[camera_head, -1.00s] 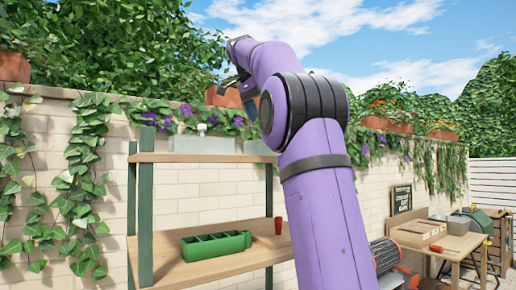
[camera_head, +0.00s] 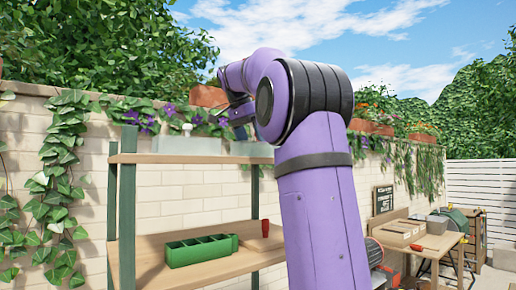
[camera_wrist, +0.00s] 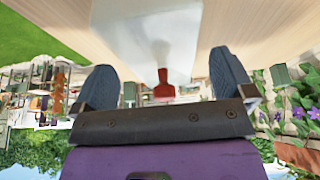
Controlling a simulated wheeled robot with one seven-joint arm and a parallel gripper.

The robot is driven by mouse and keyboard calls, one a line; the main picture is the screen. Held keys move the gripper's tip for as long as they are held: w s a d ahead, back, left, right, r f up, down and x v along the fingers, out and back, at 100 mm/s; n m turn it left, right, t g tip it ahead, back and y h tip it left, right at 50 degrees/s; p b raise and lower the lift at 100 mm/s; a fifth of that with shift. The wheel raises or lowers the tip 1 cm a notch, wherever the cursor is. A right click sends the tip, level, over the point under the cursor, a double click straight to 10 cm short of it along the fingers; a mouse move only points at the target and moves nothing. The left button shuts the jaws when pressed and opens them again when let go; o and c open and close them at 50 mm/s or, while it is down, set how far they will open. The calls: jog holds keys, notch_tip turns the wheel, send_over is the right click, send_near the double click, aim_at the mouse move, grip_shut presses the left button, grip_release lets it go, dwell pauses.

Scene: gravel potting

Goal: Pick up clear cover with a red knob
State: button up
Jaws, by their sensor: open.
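The clear cover (camera_wrist: 145,30) with a red knob (camera_wrist: 163,88) shows in the wrist view, upside down in the picture, on a wooden surface. The knob appears between my open fingers, and no contact is visible. My gripper (camera_wrist: 164,78) is open and empty. In the head view a clear cover (camera_head: 252,149) stands on the top shelf, partly behind my arm; its knob is hidden there. My gripper (camera_head: 241,122) is above that cover and partly hidden by my arm.
Another clear cover (camera_head: 188,146) with a white knob stands to the left on the top shelf (camera_head: 170,158). Below are a green divided tray (camera_head: 200,250) and a red object (camera_head: 264,228). A brick wall is behind. A worktable (camera_head: 435,243) stands at right.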

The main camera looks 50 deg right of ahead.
aim_at(255, 145)
jog(key=shift+x, duration=1.55)
jog(key=shift+r, duration=0.1)
jog(key=c, duration=1)
jog(key=shift+r, duration=1.85)
jog(key=s+a, duration=0.1)
jog(key=a, duration=0.4)
jog(key=s+a+r, duration=0.1)
jog(key=s+a, duration=0.1)
jog(key=a, duration=0.3)
jog(key=s+a, duration=0.2)
jog(key=a, duration=0.3)
jog(key=shift+a+r, duration=0.1)
jog(key=shift+r, duration=0.05)
